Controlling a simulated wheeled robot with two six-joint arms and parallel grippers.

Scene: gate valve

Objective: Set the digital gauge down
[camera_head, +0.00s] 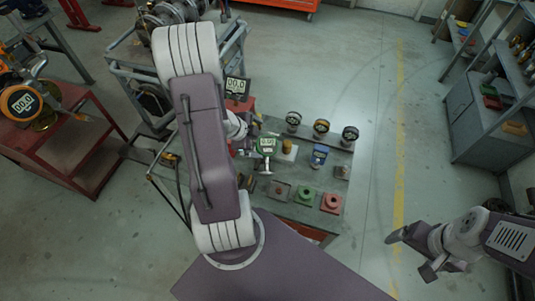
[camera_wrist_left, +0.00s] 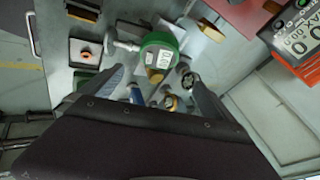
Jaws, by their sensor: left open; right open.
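The digital gauge, a green round body with a small display, is in the middle of the grey bench in the head view (camera_head: 267,144). It also shows in the left wrist view (camera_wrist_left: 160,42), just beyond the fingertips of my left gripper (camera_wrist_left: 155,80). The gripper's two fingers are spread apart, and I see no contact with the gauge. In the head view my left arm hides most of this gripper. My right gripper (camera_head: 412,253) is open and empty over the floor at the lower right, away from the bench.
Several dial gauges, including a black one (camera_head: 350,134), stand along the bench's back right. A blue part (camera_head: 319,154), green block (camera_head: 305,194) and red block (camera_head: 331,203) are nearby. Shelves stand at right.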

